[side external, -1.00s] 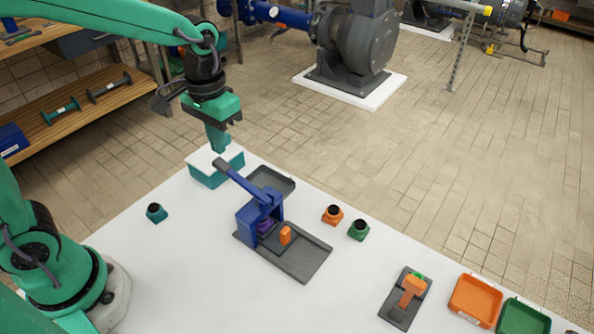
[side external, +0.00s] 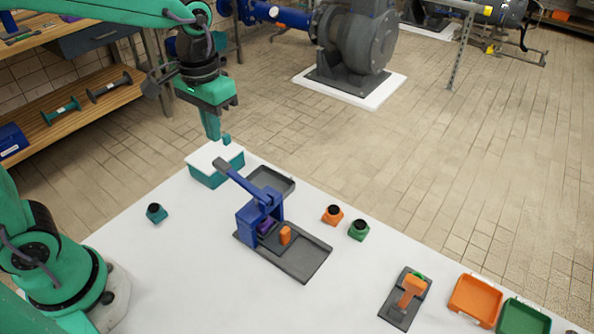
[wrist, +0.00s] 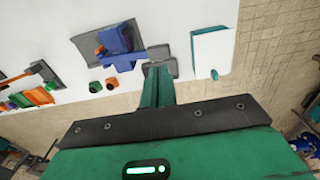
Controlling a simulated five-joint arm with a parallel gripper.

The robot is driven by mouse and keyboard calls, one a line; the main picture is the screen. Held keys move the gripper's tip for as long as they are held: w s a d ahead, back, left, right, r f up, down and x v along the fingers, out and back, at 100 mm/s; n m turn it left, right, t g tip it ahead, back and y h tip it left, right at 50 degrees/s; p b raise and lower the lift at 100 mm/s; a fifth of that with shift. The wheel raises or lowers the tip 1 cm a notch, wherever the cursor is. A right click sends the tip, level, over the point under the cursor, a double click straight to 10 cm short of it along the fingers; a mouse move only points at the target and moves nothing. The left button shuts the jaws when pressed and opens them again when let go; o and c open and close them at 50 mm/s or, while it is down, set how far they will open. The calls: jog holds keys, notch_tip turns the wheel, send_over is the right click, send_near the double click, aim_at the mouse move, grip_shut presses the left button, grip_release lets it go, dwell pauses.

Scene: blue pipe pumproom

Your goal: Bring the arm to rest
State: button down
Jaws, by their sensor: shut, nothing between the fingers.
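My gripper (side external: 214,138) is above the far left edge of the white table, over the back of a teal box with a white lid (side external: 213,160). Its fingers point down, shut and empty, clear of the things below. In the wrist view my gripper (wrist: 157,70) shows its closed teal fingers over a grey tray. The box (wrist: 212,52) is right of the fingers there.
A blue lever press (side external: 258,215) on a grey base stands mid-table, its handle reaching towards the box. Orange (side external: 332,215), green (side external: 358,230) and teal (side external: 156,213) small pieces stand nearby. An orange tray (side external: 475,299) is at right. Front-left table is clear.

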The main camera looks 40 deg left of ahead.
jog(key=shift+s+a+r, duration=0.15)
jog(key=shift+s+r, duration=0.1)
jog(key=s+a+r+t, duration=0.3)
jog(key=s+a+t, duration=0.2)
jog(key=s, duration=0.5)
jog(key=shift+s+a, duration=0.2)
jog(key=shift+s, duration=0.2)
